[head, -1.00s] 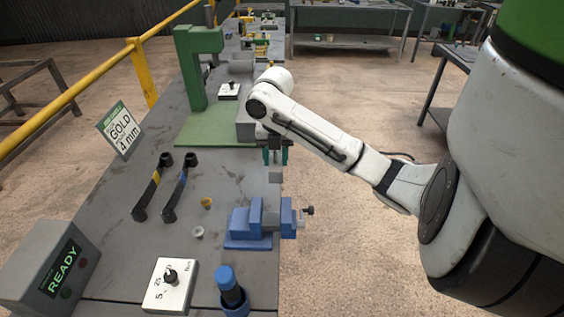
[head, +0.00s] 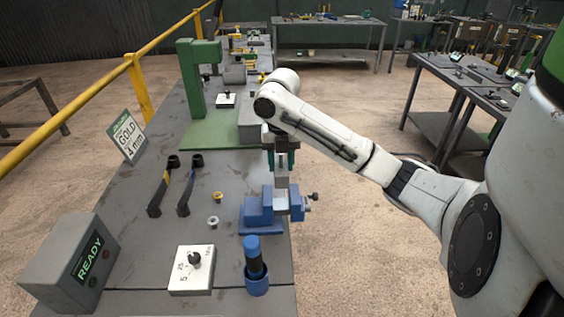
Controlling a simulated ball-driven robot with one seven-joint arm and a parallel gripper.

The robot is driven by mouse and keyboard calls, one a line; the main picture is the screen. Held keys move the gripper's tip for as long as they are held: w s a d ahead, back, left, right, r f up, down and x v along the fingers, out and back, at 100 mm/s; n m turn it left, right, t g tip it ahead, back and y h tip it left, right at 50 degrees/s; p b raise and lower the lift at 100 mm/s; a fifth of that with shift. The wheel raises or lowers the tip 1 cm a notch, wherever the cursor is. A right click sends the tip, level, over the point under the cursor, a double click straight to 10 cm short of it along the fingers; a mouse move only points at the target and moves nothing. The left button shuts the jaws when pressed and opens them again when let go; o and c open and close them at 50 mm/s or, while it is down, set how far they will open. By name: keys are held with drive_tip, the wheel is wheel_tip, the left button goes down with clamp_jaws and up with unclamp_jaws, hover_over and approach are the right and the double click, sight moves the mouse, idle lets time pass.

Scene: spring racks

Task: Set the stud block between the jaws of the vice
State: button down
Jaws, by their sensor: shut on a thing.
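My gripper (head: 281,160), with dark green fingers, is shut on the grey stud block (head: 281,180) and points down. The block hangs upright below the fingers, right over or at the jaws of the blue vice (head: 259,211). The vice is at the right edge of the bench, with its dark handle sticking out to the right. Whether the block's lower end is between the jaws or just above them I cannot tell. The fingers partly hide the block's upper part.
Left of the vice are a brass ring (head: 217,196), a grey ring (head: 213,222) and two dark-handled levers (head: 188,187). A white dial box (head: 192,270) and a blue-capped cylinder (head: 254,262) stand in front. A green press (head: 193,80) stands behind.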

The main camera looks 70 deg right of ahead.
sight(281, 167)
drive_tip(key=shift+r, duration=0.15)
drive_tip(key=shift+f+b, duration=2.05)
drive_tip(key=shift+f, duration=0.65)
drive_tip(key=shift+f+b, duration=1.25)
drive_tip(key=shift+f, duration=0.65)
idle(0.6)
drive_tip(key=shift+c, duration=0.3)
unclamp_jaws()
idle(0.4)
drive_tip(key=shift+r+p, duration=3.5)
